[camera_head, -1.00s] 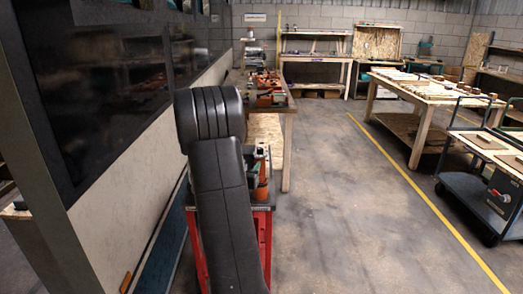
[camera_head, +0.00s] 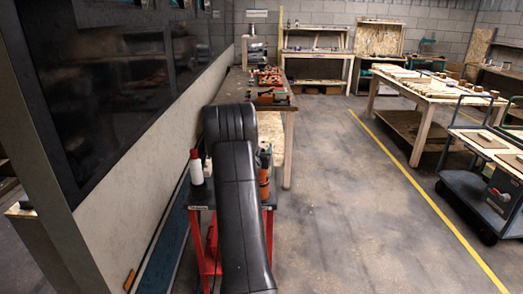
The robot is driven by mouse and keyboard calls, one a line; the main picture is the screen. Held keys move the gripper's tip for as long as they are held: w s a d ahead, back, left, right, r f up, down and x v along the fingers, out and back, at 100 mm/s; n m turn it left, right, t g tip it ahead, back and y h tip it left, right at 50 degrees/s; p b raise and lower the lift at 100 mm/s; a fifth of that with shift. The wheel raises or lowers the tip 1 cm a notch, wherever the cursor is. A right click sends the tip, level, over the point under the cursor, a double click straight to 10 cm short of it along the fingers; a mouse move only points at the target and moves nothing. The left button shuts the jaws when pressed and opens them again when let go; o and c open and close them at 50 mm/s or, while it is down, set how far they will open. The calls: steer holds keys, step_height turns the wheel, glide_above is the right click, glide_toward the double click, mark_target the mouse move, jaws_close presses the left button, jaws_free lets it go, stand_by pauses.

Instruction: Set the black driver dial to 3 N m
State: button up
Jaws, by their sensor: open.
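I cannot make out the black driver or its dial in the head view. My black arm stands in front of a red stand (camera_head: 206,258) and hides much of its top. On the stand's top, a white bottle (camera_head: 196,168) with a red cap shows left of my arm. An orange and black item (camera_head: 265,175) shows on its right, too small to tell what it is. My gripper does not show.
A long bench (camera_head: 288,112) with orange tools runs behind the stand. A dark-panelled wall (camera_head: 150,200) is close on the left. A wooden table (camera_head: 430,97) and a blue-grey cart (camera_head: 470,190) stand right. The floor between is clear.

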steer(key=shift+c, duration=0.2)
steer(key=c, duration=0.9)
